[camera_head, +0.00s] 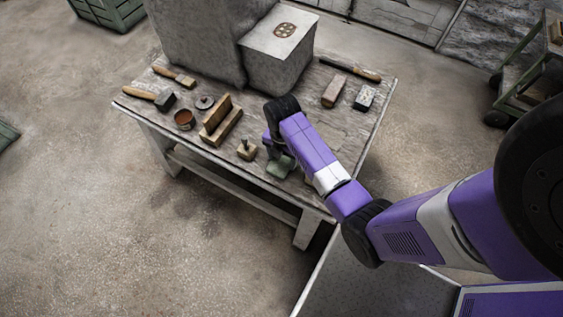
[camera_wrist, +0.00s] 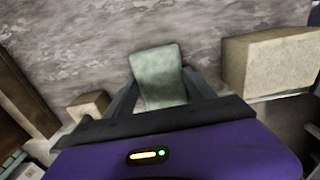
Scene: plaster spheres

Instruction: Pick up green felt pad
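The green felt pad (camera_head: 281,167) is near the front edge of the worktable (camera_head: 240,178), under the end of my arm. In the wrist view the pale green pad (camera_wrist: 157,70) lies between the two dark fingers of my gripper (camera_wrist: 160,82). One finger is close along each side of the pad. The lower end of the pad is partly hidden by the gripper body. I cannot tell whether the fingers press on it or whether it is off the table. In the head view my gripper (camera_head: 274,150) is low over the table and partly hides the pad.
A small wooden block with a peg (camera_head: 246,149) stands just left of my gripper. A wooden block (camera_wrist: 270,62) is close on the right in the wrist view. An L-shaped wooden piece (camera_head: 220,122) and a reddish-brown pot (camera_head: 184,119) are farther left. A large plaster block (camera_head: 277,50) stands behind.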

